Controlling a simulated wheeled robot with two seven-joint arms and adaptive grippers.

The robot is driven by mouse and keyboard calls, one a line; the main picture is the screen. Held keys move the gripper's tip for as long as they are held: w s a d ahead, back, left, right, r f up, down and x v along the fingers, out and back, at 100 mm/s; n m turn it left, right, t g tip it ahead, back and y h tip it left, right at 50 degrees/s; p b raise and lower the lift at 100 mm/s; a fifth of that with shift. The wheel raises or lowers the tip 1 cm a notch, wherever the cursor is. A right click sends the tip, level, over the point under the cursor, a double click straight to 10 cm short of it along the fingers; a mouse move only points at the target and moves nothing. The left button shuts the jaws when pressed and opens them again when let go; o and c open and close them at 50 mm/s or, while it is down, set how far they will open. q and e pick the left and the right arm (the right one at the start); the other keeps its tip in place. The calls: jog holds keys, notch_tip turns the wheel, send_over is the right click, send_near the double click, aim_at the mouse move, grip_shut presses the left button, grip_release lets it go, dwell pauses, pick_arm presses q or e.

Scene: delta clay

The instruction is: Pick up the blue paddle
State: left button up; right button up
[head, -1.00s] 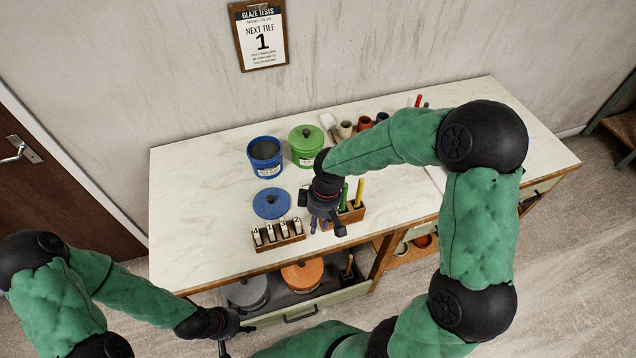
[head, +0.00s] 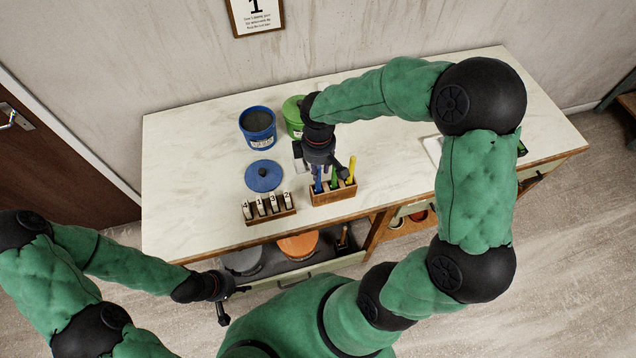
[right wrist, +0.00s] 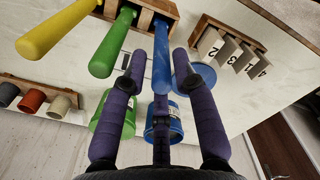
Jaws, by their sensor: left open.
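The blue paddle stands upright in the wooden holder (head: 333,200), beside a green paddle (head: 334,176) and a yellow one (head: 352,170). In the right wrist view the blue paddle's handle (right wrist: 162,68) comes up between the spread fingers of my right gripper (right wrist: 161,62). I see gaps beside the handle, so the gripper looks open around it. In the head view my right gripper (head: 328,172) is above the holder and partly hides the blue paddle. My left gripper (head: 229,300) is open and empty in front of the open drawer.
A rack of numbered tiles (head: 270,210) stands left of the holder. A blue lid (head: 264,176), a blue bucket (head: 257,128) and a green tub (head: 294,115) are behind. The drawer (head: 310,268) below is open and holds grey and orange lids. The left countertop is clear.

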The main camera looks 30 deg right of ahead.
aim_at(318, 185)
notch_tip(318, 185, down, 5)
jog(key=shift+r+b, duration=0.1)
jog(key=shift+b, duration=0.2)
jog(key=shift+c, duration=0.3)
grip_shut()
